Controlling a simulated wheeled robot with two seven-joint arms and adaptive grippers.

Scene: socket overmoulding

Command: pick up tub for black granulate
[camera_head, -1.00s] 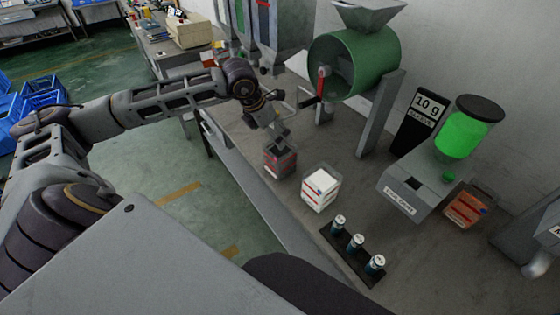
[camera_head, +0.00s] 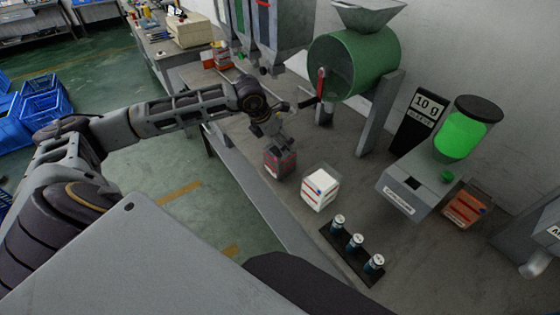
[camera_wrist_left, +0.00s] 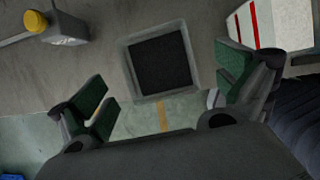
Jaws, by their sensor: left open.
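The tub for black granulate (camera_head: 281,166) stands on the bench near its front edge, with a clear wall, red marking and dark contents. It also shows from above in the left wrist view (camera_wrist_left: 190,48), its square rim around black granulate. My left gripper (camera_head: 276,147) is right above the tub and partly hides its top. In the left wrist view my gripper (camera_wrist_left: 166,80) is open, with green pads on either side of the tub's outline. I cannot tell how far down the fingers reach. My right gripper is not in view.
A tub with white contents (camera_head: 320,189) stands close to the right, near one finger. A black rack with several vials (camera_head: 354,241), a dispenser with green granulate (camera_head: 462,135) and a green drum mixer (camera_head: 354,62) stand around. The bench front edge is close.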

